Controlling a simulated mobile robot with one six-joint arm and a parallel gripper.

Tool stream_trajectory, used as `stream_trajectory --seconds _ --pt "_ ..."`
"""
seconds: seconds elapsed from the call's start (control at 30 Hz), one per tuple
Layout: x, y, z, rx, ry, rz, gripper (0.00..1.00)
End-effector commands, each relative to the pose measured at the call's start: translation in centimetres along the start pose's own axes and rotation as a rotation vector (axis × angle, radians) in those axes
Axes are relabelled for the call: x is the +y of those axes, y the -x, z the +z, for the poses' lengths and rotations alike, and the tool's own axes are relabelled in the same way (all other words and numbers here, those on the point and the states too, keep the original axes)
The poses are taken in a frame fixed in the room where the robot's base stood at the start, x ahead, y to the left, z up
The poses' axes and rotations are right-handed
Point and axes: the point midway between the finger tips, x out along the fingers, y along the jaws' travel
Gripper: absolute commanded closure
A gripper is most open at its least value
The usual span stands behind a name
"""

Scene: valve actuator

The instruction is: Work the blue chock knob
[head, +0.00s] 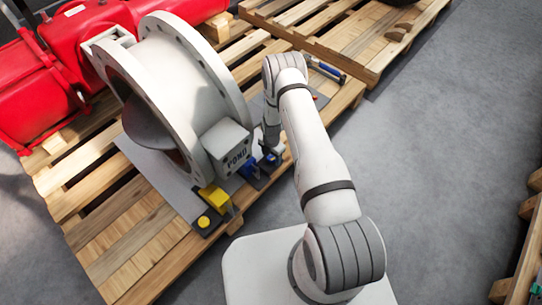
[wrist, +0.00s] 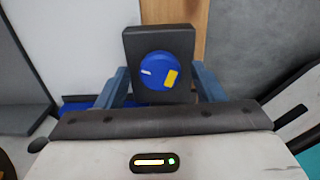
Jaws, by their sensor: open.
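The blue knob (wrist: 151,71) is a round dial on the face of a black block (wrist: 184,41) in the wrist view. It has a white mark at its left and a yellow mark at its right. My gripper (wrist: 160,78) is open, with one blue-grey finger on each side of the block. The knob sits between the fingers, and I cannot tell whether either finger touches the block. In the head view my gripper (head: 270,154) is low beside the valve, at the pallet's near edge. The knob's face cannot be made out there.
A large grey flanged valve (head: 200,75) with a red actuator (head: 95,35) lies on a wooden pallet (head: 130,255). A yellow chock (head: 214,197) and a blue chock (head: 249,170) stand by it. Another pallet (head: 350,35) is behind.

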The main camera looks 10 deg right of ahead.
Motion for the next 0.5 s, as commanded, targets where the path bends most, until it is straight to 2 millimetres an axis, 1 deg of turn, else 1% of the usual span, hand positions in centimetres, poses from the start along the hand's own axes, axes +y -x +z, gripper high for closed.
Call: stream_trajectory --seconds 0.17,0.5 --pt "0.03 0.05 -0.01 0.000 0.000 0.000 0.39" --pt "0.04 0.07 -0.03 0.000 0.001 0.000 0.67"
